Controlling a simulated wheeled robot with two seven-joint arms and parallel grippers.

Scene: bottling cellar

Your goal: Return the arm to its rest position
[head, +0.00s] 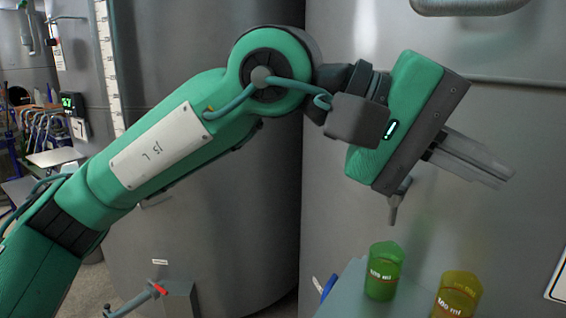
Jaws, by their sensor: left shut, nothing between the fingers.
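My left arm comes in from the left, its green links raised across the picture. My left gripper (497,178) is at its end, right of the middle, tilted a little downward to the right. Its grey fingers are together with nothing held between them. It hangs in front of a large steel tank, above two small beakers and apart from them. My right gripper is not in view.
A green beaker (383,272) and an amber beaker (457,296) stand on a pale surface (343,297) at the bottom right. Large steel tanks (220,215) fill the background.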

